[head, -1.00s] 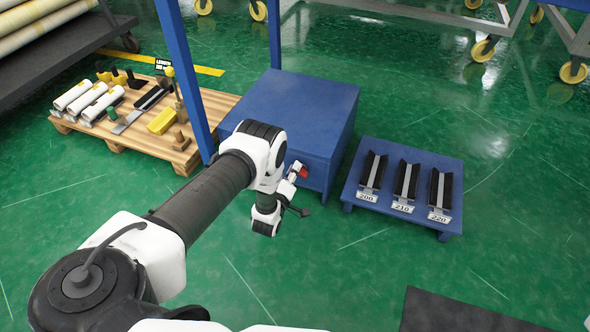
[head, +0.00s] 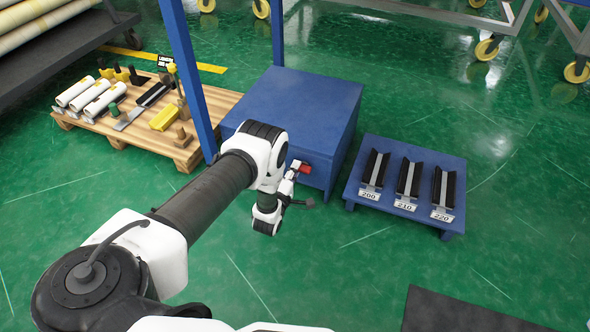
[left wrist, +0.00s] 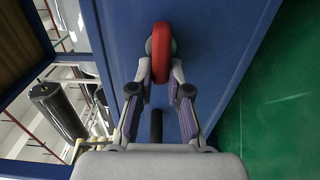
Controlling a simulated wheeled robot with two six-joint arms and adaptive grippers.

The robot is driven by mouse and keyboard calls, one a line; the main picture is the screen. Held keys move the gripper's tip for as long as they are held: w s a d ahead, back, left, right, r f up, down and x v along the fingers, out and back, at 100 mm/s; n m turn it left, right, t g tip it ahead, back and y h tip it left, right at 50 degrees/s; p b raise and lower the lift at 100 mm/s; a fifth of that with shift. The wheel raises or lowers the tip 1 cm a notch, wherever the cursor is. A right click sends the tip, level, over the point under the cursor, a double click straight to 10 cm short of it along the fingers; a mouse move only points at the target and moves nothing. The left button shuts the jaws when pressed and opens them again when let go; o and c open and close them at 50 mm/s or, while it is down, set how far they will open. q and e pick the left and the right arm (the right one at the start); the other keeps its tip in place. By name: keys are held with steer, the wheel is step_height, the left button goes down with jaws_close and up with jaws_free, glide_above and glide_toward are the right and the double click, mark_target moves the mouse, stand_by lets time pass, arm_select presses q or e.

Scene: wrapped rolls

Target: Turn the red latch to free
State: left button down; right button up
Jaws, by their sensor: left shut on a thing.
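The red latch (head: 305,168) is on the front face of the blue box (head: 300,105), near its right edge. In the left wrist view the red latch (left wrist: 162,37) stands out from the blue face (left wrist: 215,60), with a grey round part behind it. My left gripper (head: 296,167) is at the latch, and its fingertips (left wrist: 162,68) are closed on the lower end of the latch, one on each side. My right gripper is not in view.
A low blue stand (head: 405,185) with cradles labelled 200, 210 and 220 is right of the box. A wooden pallet (head: 200,135) with white rolls and small parts is at left. A blue post (head: 190,80) rises beside the box.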

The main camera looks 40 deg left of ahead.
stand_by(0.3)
arm_select(q)
steer(key=c, duration=1.1)
jaws_free()
steer(key=shift+s, duration=0.1)
steer(key=v, duration=1.1)
steer(key=shift+s+f, duration=0.1)
steer(key=shift+s, duration=0.3)
